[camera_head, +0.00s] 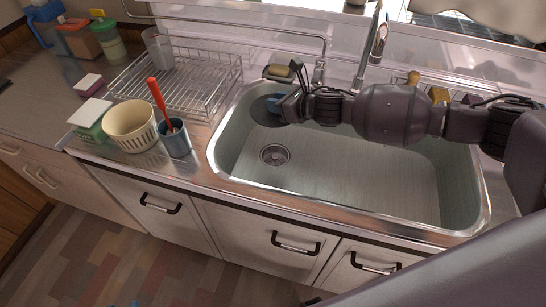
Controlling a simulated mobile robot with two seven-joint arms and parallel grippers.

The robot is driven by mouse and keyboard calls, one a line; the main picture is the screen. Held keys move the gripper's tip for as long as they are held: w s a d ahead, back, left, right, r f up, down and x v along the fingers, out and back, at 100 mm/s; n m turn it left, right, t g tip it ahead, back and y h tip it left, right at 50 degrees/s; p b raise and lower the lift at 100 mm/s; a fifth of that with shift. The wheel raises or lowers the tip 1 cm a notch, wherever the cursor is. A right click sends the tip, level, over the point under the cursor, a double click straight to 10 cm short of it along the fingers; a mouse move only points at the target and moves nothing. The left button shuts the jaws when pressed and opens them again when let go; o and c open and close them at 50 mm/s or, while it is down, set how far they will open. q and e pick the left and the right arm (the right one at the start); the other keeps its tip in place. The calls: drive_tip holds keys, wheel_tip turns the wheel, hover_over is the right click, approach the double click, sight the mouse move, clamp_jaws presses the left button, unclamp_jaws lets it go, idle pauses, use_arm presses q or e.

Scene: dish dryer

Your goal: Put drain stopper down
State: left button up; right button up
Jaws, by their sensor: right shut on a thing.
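My right arm reaches in from the right across the sink (345,185). Its gripper (276,103) is at the sink's back left corner, shut on the drain stopper (262,112), a dark round disc. The gripper partly covers the disc, and I cannot tell whether the disc touches the sink wall. The drain (275,154) is a round metal fitting in the sink floor, in front of the gripper and uncovered. My left gripper is not in view.
A wire dish rack (200,90) with a clear cup (158,48) stands left of the sink. A cream basket (131,126) and a grey cup (175,138) stand at the counter's front. The faucet (377,35) rises behind the sink. The sink floor is clear.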

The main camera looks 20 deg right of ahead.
drive_tip(key=shift+w+d+f, duration=0.2)
drive_tip(key=shift+w+f, duration=0.1)
drive_tip(key=shift+f, duration=0.15)
wheel_tip(320, 180, down, 15)
drive_tip(key=b, duration=0.4)
wheel_tip(320, 180, down, 4)
drive_tip(key=shift+f+b, duration=0.2)
drive_tip(key=shift+b, duration=0.6)
drive_tip(key=shift+f, duration=0.15)
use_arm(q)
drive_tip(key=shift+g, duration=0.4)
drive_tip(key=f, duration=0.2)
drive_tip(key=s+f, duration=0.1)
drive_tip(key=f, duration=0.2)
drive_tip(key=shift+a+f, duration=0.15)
use_arm(e)
drive_tip(key=shift+r, duration=0.2)
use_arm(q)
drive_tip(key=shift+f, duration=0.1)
use_arm(e)
drive_tip(key=shift+f, duration=0.1)
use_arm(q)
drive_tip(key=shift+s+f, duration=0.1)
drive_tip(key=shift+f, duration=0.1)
use_arm(e)
drive_tip(key=shift+f, duration=0.35)
drive_tip(key=o, duration=1)
drive_tip(key=shift+c, duration=0.2)
